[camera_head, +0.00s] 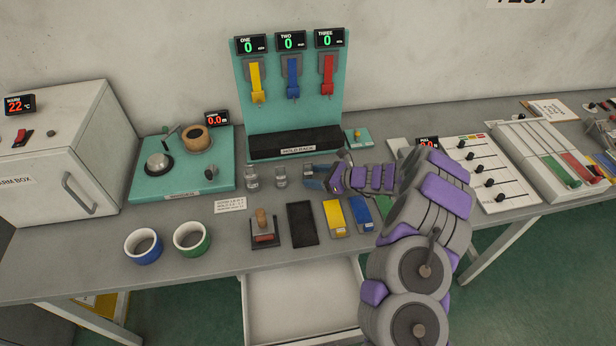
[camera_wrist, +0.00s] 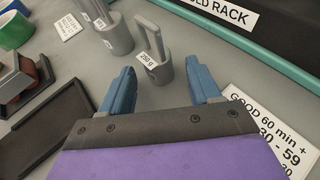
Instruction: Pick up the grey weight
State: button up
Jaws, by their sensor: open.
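A grey weight (camera_head: 280,177) with a tall loop handle and a small label stands upright on the table. In the wrist view this weight (camera_wrist: 160,72) has a label reading 250 g, just ahead of the gap between my fingers. A second grey weight (camera_head: 252,178) stands to its left; it also shows in the wrist view (camera_wrist: 116,38). My gripper (camera_head: 308,177) has blue fingers and is just right of the nearer weight. In the wrist view my gripper (camera_wrist: 161,80) is open and empty, its fingers spread wider than the weight.
The dark hold rack (camera_head: 295,142) lies behind. A stamp (camera_head: 263,230), black tray (camera_head: 302,224) and yellow block (camera_head: 335,217) lie in front. A white card (camera_wrist: 262,135) lies beside my right finger.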

jog(key=shift+w+a+f, duration=0.15)
jog(key=shift+w+a, duration=0.05)
jog(key=shift+a, duration=0.35)
grip_shut()
